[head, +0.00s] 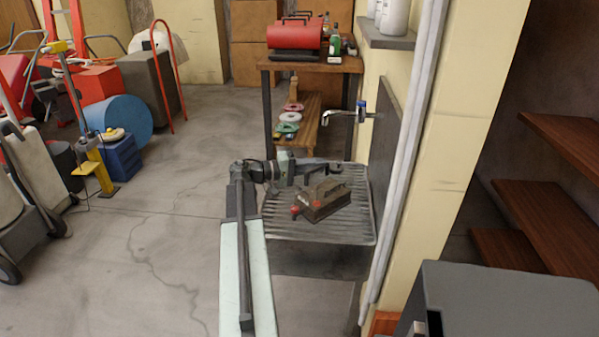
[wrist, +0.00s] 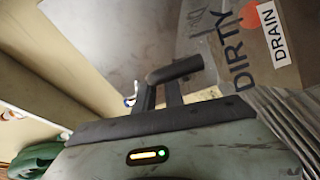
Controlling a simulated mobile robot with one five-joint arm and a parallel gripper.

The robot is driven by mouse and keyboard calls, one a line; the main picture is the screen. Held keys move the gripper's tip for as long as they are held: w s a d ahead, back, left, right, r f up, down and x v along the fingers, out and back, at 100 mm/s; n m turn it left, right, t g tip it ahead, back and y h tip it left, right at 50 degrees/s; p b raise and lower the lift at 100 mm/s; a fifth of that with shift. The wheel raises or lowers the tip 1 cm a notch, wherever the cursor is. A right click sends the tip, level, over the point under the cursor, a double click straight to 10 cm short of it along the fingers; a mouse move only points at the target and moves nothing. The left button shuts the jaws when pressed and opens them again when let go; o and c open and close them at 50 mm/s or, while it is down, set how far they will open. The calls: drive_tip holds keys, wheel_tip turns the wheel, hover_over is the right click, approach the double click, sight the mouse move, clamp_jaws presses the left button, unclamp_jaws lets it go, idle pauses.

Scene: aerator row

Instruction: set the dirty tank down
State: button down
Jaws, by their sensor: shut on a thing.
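The dirty tank (head: 327,205) is a brown box with a dark top and red fittings at its left end. In the head view it is over the ribbed metal drainer (head: 352,233); I cannot tell whether its base touches it. My gripper (head: 322,172) reaches in from the left at the tank's top and is shut on it; the exact grip is small and partly hidden. In the wrist view, dark gripper parts (wrist: 175,82) are in front of a brown surface (wrist: 245,68) lettered "DIRTY", with a "DRAIN" label.
A wall tap (head: 343,117) stands out above the drainer's back. A dark wall panel (head: 388,140) and a pale pipe (head: 403,165) border its right side. A wooden bench (head: 345,65) with a red machine (head: 294,36) stands behind.

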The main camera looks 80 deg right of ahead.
sight(326, 172)
drive_tip(key=shift+s+d, duration=0.35)
drive_tip(key=shift+s, duration=0.05)
wheel_tip(326, 172, down, 4)
drive_tip(key=b, duration=0.4)
drive_tip(key=shift+r, duration=0.25)
drive_tip(key=c, duration=1.8)
unclamp_jaws()
drive_tip(key=shift+f, duration=0.2)
drive_tip(key=o, duration=0.4)
drive_tip(key=shift+c, duration=0.2)
drive_tip(key=shift+r+p, duration=0.25)
drive_tip(key=shift+p, duration=0.05)
drive_tip(key=v, duration=1.2)
